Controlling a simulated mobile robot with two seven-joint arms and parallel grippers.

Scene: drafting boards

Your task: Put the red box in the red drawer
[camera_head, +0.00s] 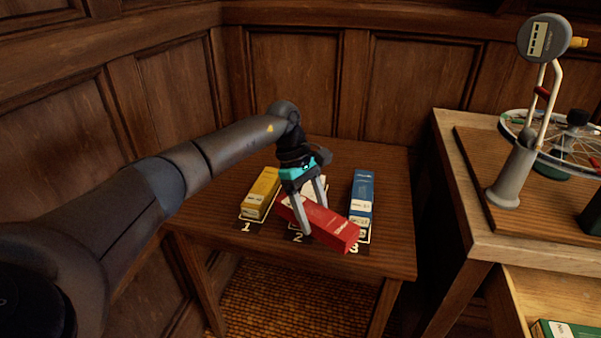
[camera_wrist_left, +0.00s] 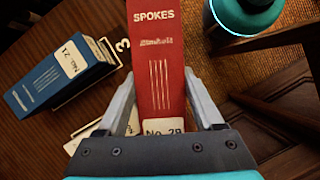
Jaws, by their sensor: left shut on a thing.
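The red box (camera_head: 340,229), labelled "SPOKES" in the left wrist view (camera_wrist_left: 157,60), is between the two fingers of my left gripper (camera_head: 316,216). The gripper (camera_wrist_left: 158,90) is shut on it, one finger on each side. The box lies askew over the middle place, marked 2, and seems raised above the small table. No drawer that I can tell is red shows. A pale wooden drawer (camera_head: 540,285) stands open at the lower right, with a green box (camera_head: 566,330) in it. My right gripper is not in view.
On the small table (camera_head: 385,255), a yellow box (camera_head: 262,190) stands at place 1 and a blue box (camera_head: 362,195) at place 3, close beside the red box. The workbench (camera_head: 480,235) at right carries a wheel (camera_head: 575,150) and a grey stand (camera_head: 514,175).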

